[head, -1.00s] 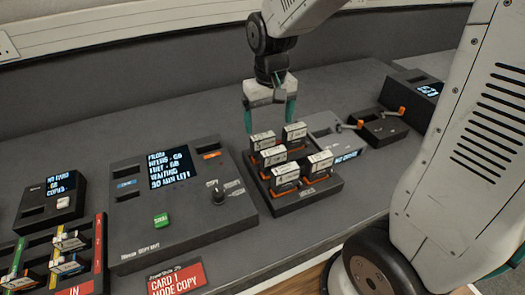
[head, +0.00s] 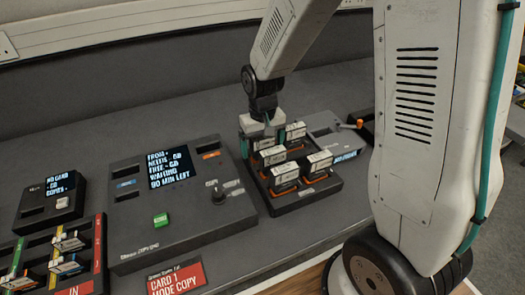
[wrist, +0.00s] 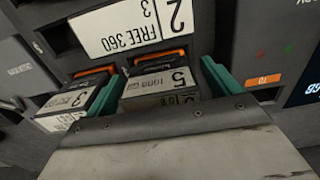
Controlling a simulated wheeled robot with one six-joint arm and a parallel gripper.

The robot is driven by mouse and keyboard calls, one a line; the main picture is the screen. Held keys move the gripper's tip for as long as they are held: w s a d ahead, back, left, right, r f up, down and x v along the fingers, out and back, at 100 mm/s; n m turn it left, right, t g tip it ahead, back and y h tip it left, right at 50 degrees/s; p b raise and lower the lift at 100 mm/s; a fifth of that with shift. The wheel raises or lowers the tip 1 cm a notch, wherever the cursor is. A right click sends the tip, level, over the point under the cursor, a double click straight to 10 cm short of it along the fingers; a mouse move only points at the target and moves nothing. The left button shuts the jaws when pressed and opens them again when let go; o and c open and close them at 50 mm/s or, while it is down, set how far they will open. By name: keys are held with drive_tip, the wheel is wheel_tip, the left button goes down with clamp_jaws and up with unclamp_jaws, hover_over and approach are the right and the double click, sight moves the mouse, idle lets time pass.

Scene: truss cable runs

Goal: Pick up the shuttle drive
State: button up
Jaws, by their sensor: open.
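Several white-labelled drives stand upright in a black rack (head: 308,195) in the head view; no drive carries a readable shuttle name. My gripper (head: 263,140) is open and lowered over the rack's back-left drive (head: 262,143). In the wrist view, the teal fingers of my gripper (wrist: 163,85) straddle a drive marked 5 (wrist: 158,85). The left finger lies between it and a drive marked 3 (wrist: 70,100); the right finger is at its right side. Contact cannot be told. The lower part of the drive is hidden by my gripper body.
A drive with a FREE 360 label (wrist: 135,25) stands close beyond the fingers. A copier console (head: 175,200) with a screen stands left of the rack. A grey device (head: 330,135) is right of it. Bare bench shows behind the rack.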

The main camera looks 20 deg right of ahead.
drive_tip(key=c, duration=1.3)
drive_tip(key=shift+r, duration=0.2)
